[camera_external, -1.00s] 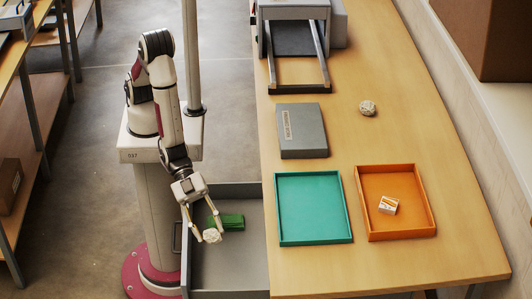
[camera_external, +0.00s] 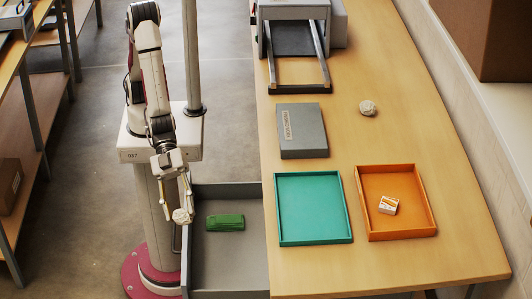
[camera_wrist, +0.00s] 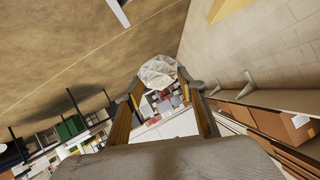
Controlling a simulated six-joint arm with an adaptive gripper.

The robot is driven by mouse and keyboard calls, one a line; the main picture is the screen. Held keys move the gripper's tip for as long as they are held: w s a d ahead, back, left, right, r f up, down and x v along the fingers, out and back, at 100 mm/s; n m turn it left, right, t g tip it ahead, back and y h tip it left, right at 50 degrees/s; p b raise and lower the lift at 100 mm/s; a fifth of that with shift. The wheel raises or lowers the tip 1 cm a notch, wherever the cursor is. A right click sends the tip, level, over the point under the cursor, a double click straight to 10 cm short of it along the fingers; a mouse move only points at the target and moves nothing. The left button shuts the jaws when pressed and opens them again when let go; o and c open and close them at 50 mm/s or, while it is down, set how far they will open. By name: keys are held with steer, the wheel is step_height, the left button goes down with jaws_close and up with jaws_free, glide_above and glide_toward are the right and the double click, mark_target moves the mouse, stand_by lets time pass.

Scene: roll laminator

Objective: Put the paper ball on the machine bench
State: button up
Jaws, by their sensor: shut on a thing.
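My gripper (camera_external: 181,212) is shut on a crumpled white paper ball (camera_external: 181,216). It holds the ball in the air just left of the open grey drawer's left wall. In the wrist view the paper ball (camera_wrist: 158,71) sits between the tips of my gripper (camera_wrist: 162,90). A second crumpled paper ball (camera_external: 368,108) lies on the wooden machine bench (camera_external: 400,130), to the right of the grey box. The bench top stands to the right of my gripper.
The open drawer (camera_external: 232,262) holds a green block (camera_external: 225,222). On the bench are a teal tray (camera_external: 313,208), an orange tray (camera_external: 412,228) with a small white box (camera_external: 388,204), a grey box (camera_external: 302,131) and the laminator (camera_external: 294,12). The front bench end is clear.

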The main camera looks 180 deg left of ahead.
steer(key=s+a+r+n+g+y, duration=0.1)
steer(key=s+a, duration=0.3)
steer(key=a, duration=0.9)
steer(key=s+a+r+n+y, duration=0.15)
steer(key=s+a, duration=0.35)
steer(key=a, duration=0.7)
steer(key=s+a+r+n+g+y, duration=0.15)
steer(key=s+a, duration=0.25)
steer(key=a, duration=0.9)
steer(key=s+a+n, duration=0.1)
steer(key=s+a, duration=0.9)
steer(key=s, duration=0.5)
steer(key=s+a+n+y, duration=0.1)
steer(key=s+a, duration=0.9)
steer(key=s, duration=0.4)
steer(key=shift+s+f+y, duration=0.3)
steer(key=shift+s+f, duration=0.1)
steer(key=shift+f, duration=0.05)
steer(key=shift+f+g, duration=0.15)
steer(key=shift+g, duration=0.1)
steer(key=shift+f, duration=3)
steer(key=shift+f, duration=1.85)
